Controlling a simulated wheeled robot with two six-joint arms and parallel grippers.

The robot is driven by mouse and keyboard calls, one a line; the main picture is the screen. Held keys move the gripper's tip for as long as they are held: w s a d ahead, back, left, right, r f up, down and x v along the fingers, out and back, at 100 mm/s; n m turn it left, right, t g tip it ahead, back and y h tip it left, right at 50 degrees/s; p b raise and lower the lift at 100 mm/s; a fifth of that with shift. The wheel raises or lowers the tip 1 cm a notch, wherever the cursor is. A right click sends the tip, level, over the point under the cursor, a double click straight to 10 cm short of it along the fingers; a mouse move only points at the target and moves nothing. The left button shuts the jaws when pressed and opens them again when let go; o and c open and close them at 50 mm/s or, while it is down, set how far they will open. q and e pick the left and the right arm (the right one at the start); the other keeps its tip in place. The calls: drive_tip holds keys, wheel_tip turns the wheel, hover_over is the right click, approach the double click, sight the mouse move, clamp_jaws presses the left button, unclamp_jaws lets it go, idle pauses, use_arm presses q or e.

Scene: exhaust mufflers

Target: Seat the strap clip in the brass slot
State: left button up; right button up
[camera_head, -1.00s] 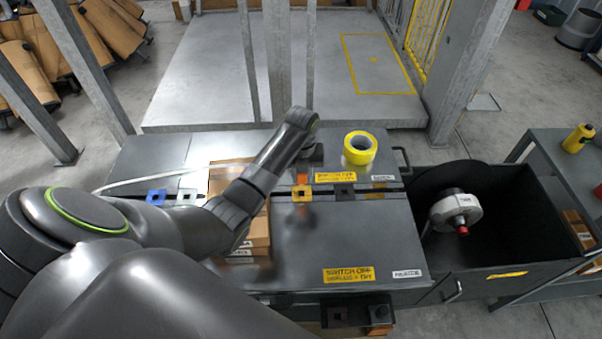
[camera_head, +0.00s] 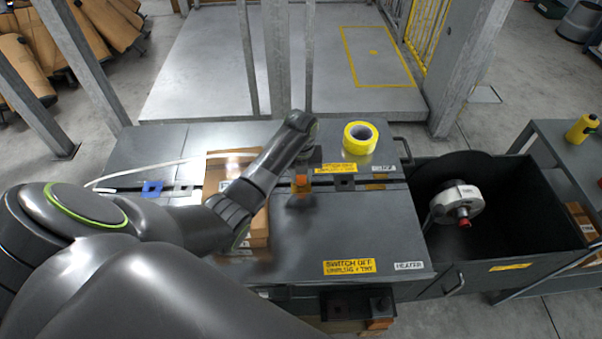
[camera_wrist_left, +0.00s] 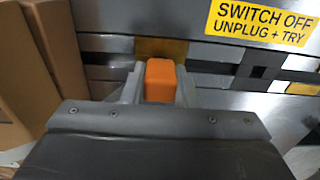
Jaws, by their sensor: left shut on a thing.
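The orange strap clip (camera_head: 301,184) is between the fingers of my left gripper (camera_head: 300,187), over the slot rail of the grey bench. In the left wrist view the clip (camera_wrist_left: 160,80) stands upright between the two grey fingertips (camera_wrist_left: 160,88). The brass slot plate (camera_wrist_left: 162,47) shows just beyond the clip there. In the head view the gripper and clip hide the brass slot. Whether the clip's lower end is in the slot or above it is hidden. My right gripper is not in view.
A blue slot plate (camera_head: 152,188) and a dark one (camera_head: 344,183) lie along the same rail. A yellow tape roll (camera_head: 360,138) stands behind it. A cardboard box (camera_head: 258,226) lies left of the gripper. A black bin (camera_head: 500,218) with a white-and-red part is at right.

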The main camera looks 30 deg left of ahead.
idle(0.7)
use_arm(q)
drive_tip(key=shift+p, duration=0.4)
idle(0.6)
drive_tip(key=shift+p, duration=0.35)
drive_tip(key=shift+p, duration=0.35)
idle(0.4)
drive_tip(key=shift+f+b, duration=0.3)
drive_tip(key=shift+f, duration=0.15)
idle(0.4)
drive_tip(key=o, duration=1)
drive_tip(key=shift+r, duration=0.1)
